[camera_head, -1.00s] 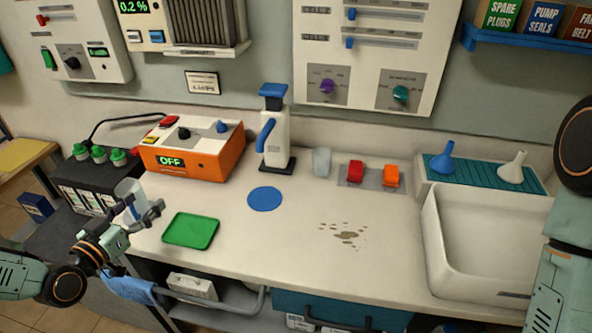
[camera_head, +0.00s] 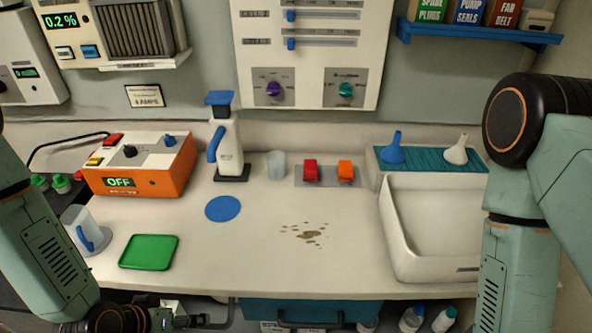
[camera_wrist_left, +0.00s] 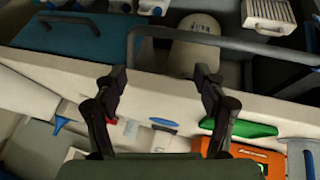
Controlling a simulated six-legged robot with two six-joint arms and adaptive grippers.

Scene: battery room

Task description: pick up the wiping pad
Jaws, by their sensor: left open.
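I cannot make out a thing that is surely the wiping pad in the current views. A flat green tray-like piece (camera_head: 149,252) lies at the counter's front left, and a flat blue disc (camera_head: 223,208) lies behind it to the right. Brown stains (camera_head: 310,234) mark the counter's middle. My left gripper (camera_head: 190,319) is low at the bottom edge of the head view, by the counter's front edge. In the left wrist view its two fingers (camera_wrist_left: 159,76) stand apart with nothing held. My right arm shows at the right, but its gripper is out of view.
A mug (camera_head: 83,232) stands left of the green piece. An orange box (camera_head: 140,167), white dispenser (camera_head: 229,145), cup (camera_head: 276,165) and red and orange blocks (camera_head: 328,172) line the back. A white basin (camera_head: 436,228) is at right. A rail (camera_wrist_left: 230,43) runs along the front.

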